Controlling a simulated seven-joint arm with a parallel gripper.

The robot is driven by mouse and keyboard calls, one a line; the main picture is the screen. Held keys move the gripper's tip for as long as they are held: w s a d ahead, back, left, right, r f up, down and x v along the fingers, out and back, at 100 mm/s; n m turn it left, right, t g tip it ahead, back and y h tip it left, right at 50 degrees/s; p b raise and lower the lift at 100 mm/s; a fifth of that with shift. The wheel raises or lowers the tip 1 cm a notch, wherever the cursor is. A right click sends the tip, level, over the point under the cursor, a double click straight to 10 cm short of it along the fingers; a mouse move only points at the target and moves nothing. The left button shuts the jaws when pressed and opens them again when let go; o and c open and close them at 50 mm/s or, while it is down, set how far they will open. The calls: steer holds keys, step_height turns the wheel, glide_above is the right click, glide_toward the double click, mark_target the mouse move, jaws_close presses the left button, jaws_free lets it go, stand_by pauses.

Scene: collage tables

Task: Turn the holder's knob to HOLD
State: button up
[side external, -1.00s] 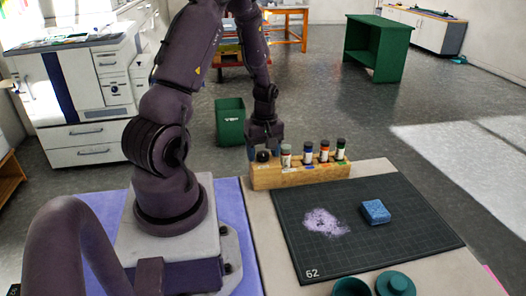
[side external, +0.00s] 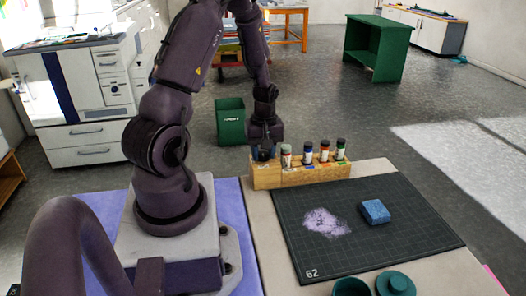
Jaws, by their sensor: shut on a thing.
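The wooden holder (side external: 300,175) stands at the back edge of the table with several small capped bottles (side external: 308,153) in a row in it. Its dark knob is at the left end of its top, where my gripper (side external: 264,154) now covers most of it. My gripper points down and is shut on the knob. Any HOLD marking and the knob's turn angle are too small or hidden to read.
A dark cutting mat (side external: 365,255) lies in front of the holder, with a pale powdery patch (side external: 326,222) and a blue sponge-like block (side external: 375,211) on it. Teal round containers (side external: 395,284) stand at the front edge. A green bin (side external: 230,122) is on the floor behind.

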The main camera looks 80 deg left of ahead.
mark_target(263, 154)
steer(key=m, duration=1.2)
steer(key=shift+m, duration=2.2)
steer(key=o, duration=0.9)
steer(key=r, duration=1.3)
steer(key=shift+d, duration=0.25)
